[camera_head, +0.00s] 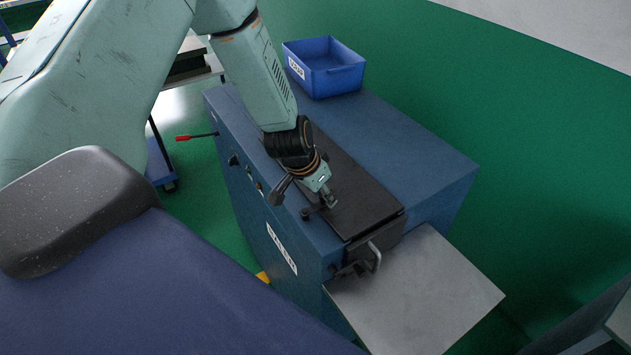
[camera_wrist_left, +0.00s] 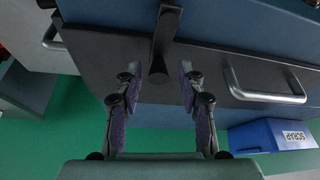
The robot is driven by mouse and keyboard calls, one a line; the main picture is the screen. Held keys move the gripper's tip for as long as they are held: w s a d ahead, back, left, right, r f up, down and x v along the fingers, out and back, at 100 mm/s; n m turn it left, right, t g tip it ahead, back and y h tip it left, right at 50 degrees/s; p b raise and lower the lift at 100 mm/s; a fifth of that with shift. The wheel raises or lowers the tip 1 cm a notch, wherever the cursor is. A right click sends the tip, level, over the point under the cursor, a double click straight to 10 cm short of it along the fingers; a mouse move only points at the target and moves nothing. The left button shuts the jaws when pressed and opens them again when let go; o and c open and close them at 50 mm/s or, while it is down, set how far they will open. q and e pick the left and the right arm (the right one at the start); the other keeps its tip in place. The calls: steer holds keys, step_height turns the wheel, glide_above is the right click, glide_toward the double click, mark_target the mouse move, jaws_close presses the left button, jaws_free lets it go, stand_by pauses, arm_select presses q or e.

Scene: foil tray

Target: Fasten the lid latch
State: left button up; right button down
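The dark lid (camera_head: 362,196) lies flat and looks closed on top of the blue machine (camera_head: 425,150). In the left wrist view it is a dark panel (camera_wrist_left: 210,75). A black latch lever (camera_wrist_left: 166,30) lies over its edge, its rounded end toward my fingers. In the head view a small black fitting, seemingly the latch (camera_head: 309,213), sits at the lid's near edge. My left gripper (camera_head: 331,203) points down beside it; in the wrist view its purple-padded fingers (camera_wrist_left: 160,82) are apart, one each side of the lever's end, with gaps visible. My right gripper is not in view.
A blue bin (camera_head: 340,83) stands on the machine's back corner; its "SCRAP" label shows in the wrist view (camera_wrist_left: 296,136). A metal handle (camera_head: 374,257) sticks up at the front end above a grey shelf (camera_head: 430,295).

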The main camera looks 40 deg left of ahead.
mark_target(314, 209)
arm_select(q)
steer(key=shift+v, duration=3.15)
steer(key=shift+w, duration=0.1)
steer(key=s+d+f+n+g, duration=0.1)
steer(key=s+d+f+g, duration=0.3)
steer(key=s, duration=0.6)
steer(key=s+d+f+n+t, duration=0.1)
steer(key=s+d+f, duration=0.1)
steer(key=s+f, duration=0.6)
steer(key=s+d+f+g, duration=0.2)
steer(key=s+d+f, duration=0.15)
steer(key=s, duration=0.85)
step_height(314, 209, down, 20)
steer(key=b, duration=2)
steer(key=shift+w+r+y, duration=0.15)
steer(key=shift+w+y, duration=0.2)
steer(key=shift+y, duration=0.05)
steer(key=shift+s+a+r+n, duration=0.1)
steer(key=shift+a+n, duration=0.05)
steer(key=shift+n, duration=0.15)
